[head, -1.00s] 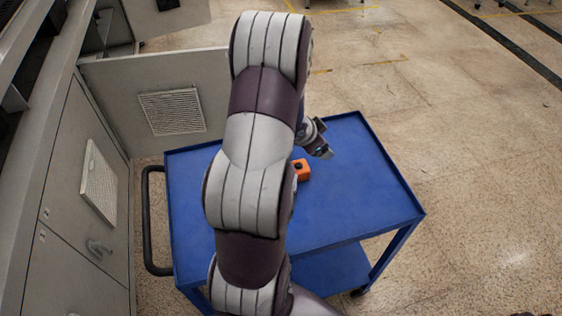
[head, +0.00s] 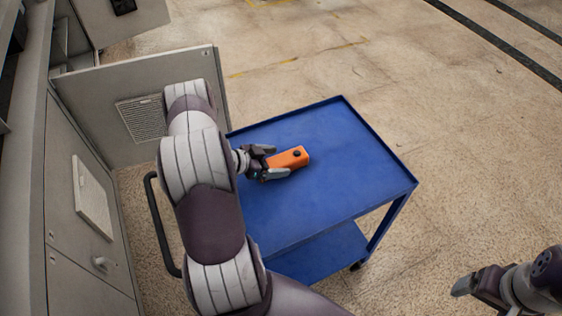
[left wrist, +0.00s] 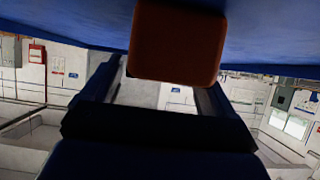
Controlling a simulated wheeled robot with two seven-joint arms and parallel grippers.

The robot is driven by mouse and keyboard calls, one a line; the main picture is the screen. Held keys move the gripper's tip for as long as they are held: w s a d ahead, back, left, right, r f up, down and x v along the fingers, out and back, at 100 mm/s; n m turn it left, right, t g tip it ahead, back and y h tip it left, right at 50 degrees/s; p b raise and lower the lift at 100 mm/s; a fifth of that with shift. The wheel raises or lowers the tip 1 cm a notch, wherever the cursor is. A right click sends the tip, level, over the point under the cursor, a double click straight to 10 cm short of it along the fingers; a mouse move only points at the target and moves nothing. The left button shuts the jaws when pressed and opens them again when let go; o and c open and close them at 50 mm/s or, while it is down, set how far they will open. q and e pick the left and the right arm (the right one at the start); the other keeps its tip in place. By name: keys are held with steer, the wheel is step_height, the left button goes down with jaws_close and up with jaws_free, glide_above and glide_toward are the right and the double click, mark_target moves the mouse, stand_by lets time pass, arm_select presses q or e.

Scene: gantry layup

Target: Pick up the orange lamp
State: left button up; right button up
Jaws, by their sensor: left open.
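The orange lamp (head: 289,158) is a small box with a dark round knob on it, lying on the blue cart top (head: 340,185). My left gripper (head: 277,163) is open at the lamp's left end, with a finger on either side of that end in the head view. In the left wrist view the lamp (left wrist: 177,42) fills the upper middle, ahead of the two spread fingers (left wrist: 158,90). Whether the fingers touch it cannot be told. My right gripper (head: 468,287) is at the lower right, away from the cart; its finger gap is not clear.
The cart has a raised rim (head: 385,150), a lower shelf (head: 320,255) and a black handle (head: 163,225) on its left. Grey cabinets (head: 80,215) with an open door (head: 145,100) stand at left. The cart top right of the lamp is clear.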

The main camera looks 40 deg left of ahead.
arm_select(q)
steer(key=shift+w+d+f, duration=0.25)
steer(key=shift+w+f, duration=0.1)
steer(key=shift+w, duration=0.25)
steer(key=shift+s, duration=0.15)
steer(key=shift+c, duration=1.2)
steer(key=c, duration=1)
steer(key=shift+o, duration=0.2)
steer(key=shift+r, duration=0.1)
